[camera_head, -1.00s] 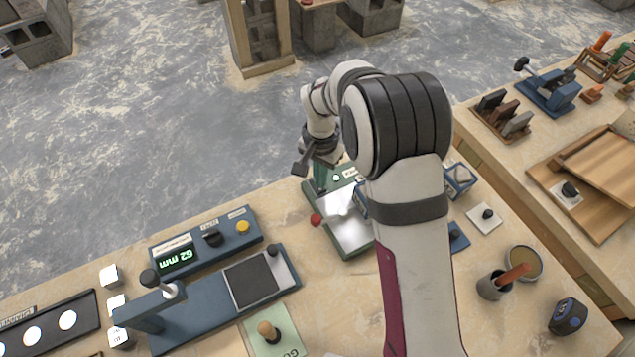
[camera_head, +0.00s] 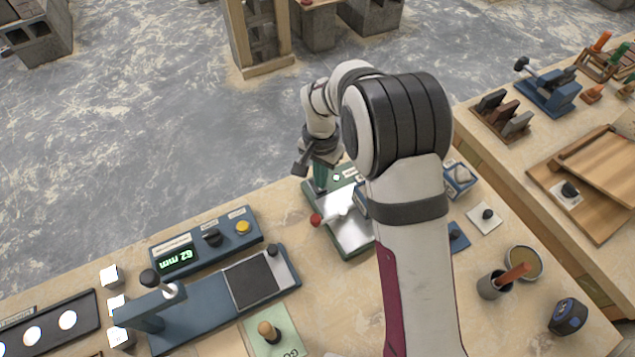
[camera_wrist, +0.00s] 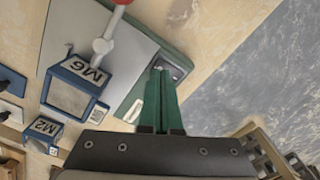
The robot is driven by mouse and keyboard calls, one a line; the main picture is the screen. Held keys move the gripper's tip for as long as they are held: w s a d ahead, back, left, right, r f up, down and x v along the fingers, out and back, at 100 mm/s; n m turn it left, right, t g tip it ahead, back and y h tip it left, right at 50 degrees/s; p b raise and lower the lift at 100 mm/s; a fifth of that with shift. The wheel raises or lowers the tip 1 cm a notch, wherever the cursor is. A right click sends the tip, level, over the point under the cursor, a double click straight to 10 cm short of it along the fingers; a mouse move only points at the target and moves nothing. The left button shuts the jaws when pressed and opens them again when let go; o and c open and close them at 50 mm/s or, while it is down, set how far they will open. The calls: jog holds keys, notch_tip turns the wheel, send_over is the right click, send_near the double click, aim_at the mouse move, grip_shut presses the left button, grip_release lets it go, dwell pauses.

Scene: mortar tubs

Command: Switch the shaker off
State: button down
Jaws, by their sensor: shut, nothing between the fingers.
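The shaker is a green-based unit with a pale metal plate (camera_head: 354,236) and a red knob (camera_head: 315,220) on a pale arm. In the wrist view its plate (camera_wrist: 120,58) lies at upper left, with the red knob cut off at the top edge. A dark switch panel (camera_wrist: 176,66) is set in its green end. My gripper (camera_wrist: 161,71) is shut and empty. Its green fingertips overlap the near side of that panel; contact and the switch's position cannot be told. In the head view my gripper (camera_head: 321,190) is over the shaker's far left end, and my arm hides its right part.
Blue-framed blocks marked M6 (camera_wrist: 76,88) and M2 (camera_wrist: 42,135) are close by in the wrist view. A blue unit with a 62 mm display (camera_head: 207,241) stands to the left. A cup (camera_head: 494,285) stands at right. Floor lies beyond the table edge.

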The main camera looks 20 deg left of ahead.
jog(key=shift+f, duration=0.9)
dwell(0.3)
jog(key=shift+r, duration=3.55)
jog(key=s+d+r+m, duration=0.1)
jog(key=s+d+r, duration=0.5)
jog(key=d+r, duration=0.25)
jog(key=s+d+r+y, duration=0.1)
jog(key=s+d, duration=0.4)
jog(key=s, duration=0.5)
jog(key=s+d+r+m, duration=0.1)
jog(key=s+d, duration=0.4)
jog(key=s, duration=0.5)
jog(key=shift+d+m+y, duration=0.3)
jog(key=shift+y, duration=0.1)
